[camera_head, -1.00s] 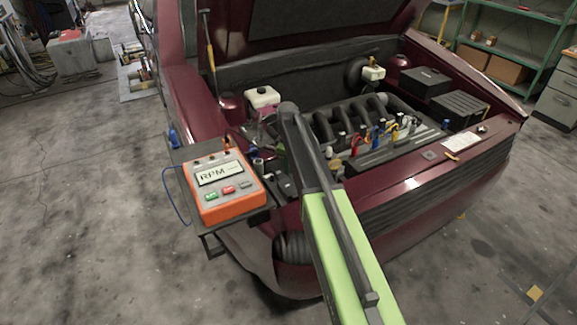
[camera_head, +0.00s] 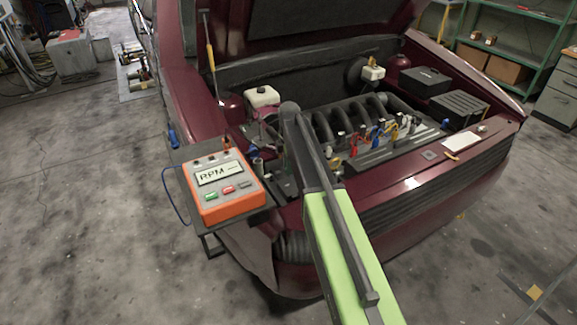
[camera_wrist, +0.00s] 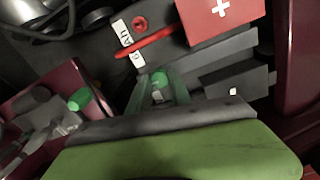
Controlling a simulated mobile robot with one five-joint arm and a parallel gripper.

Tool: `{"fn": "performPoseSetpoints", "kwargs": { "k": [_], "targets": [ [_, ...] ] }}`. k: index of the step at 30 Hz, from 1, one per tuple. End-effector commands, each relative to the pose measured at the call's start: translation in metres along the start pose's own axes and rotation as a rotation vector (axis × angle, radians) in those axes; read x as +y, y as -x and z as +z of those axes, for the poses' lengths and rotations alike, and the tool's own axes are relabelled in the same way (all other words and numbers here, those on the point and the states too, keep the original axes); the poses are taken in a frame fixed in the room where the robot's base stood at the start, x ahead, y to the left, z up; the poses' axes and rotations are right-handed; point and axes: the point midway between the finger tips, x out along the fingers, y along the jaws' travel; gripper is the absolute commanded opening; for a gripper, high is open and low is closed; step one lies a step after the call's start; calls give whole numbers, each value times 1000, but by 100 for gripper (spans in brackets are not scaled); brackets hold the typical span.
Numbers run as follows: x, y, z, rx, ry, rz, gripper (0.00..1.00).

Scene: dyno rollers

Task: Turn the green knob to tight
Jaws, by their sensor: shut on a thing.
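In the wrist view the green knob (camera_wrist: 158,82) sits between the two fingers of my gripper (camera_wrist: 158,92), which is shut on it. The fingers look dark with a green tint on both sides of the knob. Two white labels (camera_wrist: 130,45) with sideways lettering lie just beyond it, but I cannot read them surely. I cannot tell the knob's angle. In the head view my arm reaches over the car's front left corner, and the knob is not clearly visible there.
A red box with a white cross (camera_wrist: 222,18), a red lever (camera_wrist: 152,44) and another green cap (camera_wrist: 80,99) are near the knob. An orange RPM meter (camera_head: 222,188) stands left of my arm. The engine bay (camera_head: 350,125) is open, with coloured clips on it.

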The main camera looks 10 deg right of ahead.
Motion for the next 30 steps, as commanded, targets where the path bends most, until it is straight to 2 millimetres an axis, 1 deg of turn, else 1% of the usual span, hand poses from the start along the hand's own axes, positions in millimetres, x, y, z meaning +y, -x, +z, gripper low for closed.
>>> {"fn": "performPoseSetpoints", "kwargs": {
  "k": [16, 17, 21, 30],
  "targets": [
    [0, 0, 0, 1, 24, 0, 0],
    [0, 0, 0, 1, 24, 0, 27],
    [0, 0, 0, 1, 24, 0, 46],
    [0, 0, -1, 1, 23, 0, 46]
  ]
}}
